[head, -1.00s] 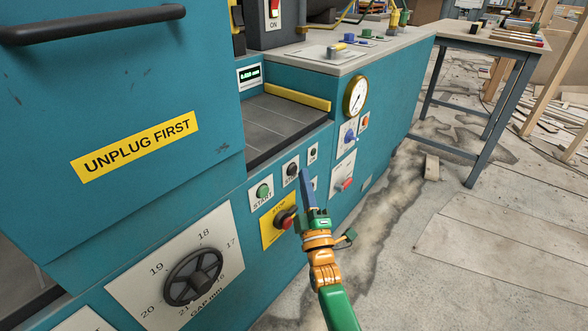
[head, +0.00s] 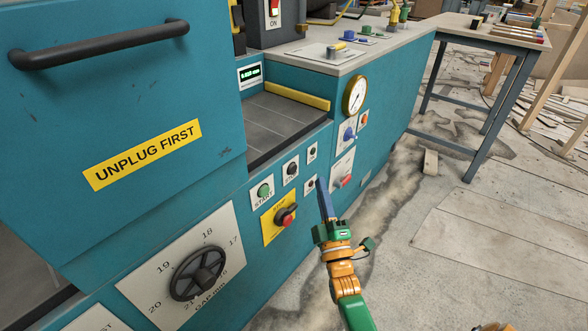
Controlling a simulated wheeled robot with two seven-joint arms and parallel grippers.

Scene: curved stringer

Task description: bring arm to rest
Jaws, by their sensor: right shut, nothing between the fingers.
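My right arm comes in from the bottom, with its green and orange wrist below the gripper. My right gripper (head: 321,186) points up and away in front of the teal machine's control panel. Its blue fingers are shut with nothing between them. It is to the right of the red-and-black switch (head: 286,217) on the yellow plate and appears apart from it. The tips overlap the panel near a small button plate in the picture; the exact gap to the panel cannot be told. My left gripper is not in view.
The teal machine (head: 228,197) fills the left, with a gap handwheel (head: 197,272), a green start button (head: 264,190), a pressure gauge (head: 355,95) and a black handle (head: 100,45). A worktable (head: 480,37) stands at the back right. Open floor (head: 450,265) lies right of the arm.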

